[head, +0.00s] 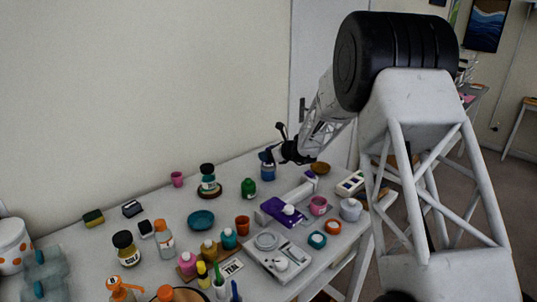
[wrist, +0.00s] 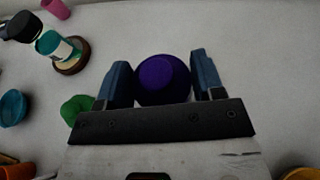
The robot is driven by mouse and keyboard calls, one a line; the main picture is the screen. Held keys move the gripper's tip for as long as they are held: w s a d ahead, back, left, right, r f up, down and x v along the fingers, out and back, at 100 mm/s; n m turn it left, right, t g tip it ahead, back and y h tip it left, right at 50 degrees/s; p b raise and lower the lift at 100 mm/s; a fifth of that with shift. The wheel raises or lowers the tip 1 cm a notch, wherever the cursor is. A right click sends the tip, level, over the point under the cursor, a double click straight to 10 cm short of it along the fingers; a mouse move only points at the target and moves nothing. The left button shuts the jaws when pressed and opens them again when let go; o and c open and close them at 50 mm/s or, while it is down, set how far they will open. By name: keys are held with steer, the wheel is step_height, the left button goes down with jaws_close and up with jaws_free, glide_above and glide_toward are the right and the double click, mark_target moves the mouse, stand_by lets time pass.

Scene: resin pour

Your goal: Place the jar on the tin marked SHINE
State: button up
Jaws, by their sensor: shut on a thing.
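In the wrist view a round purple lid or top (wrist: 163,80) sits between the blue fingers of my gripper (wrist: 163,85), which is shut on it. In the head view my gripper (head: 268,156) is at the back of the table, around the top of a small blue jar (head: 267,173). I cannot tell whether the jar touches the table. I cannot read SHINE on anything. A whitish lidded pot (head: 350,209) stands at the right side of the table, its marking not legible.
A brown bowl (head: 320,168) is to the right.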

steer(key=o, duration=1)
steer(key=shift+f, duration=0.15)
steer(key=shift+r, duration=0.2)
steer(key=v, duration=1.2)
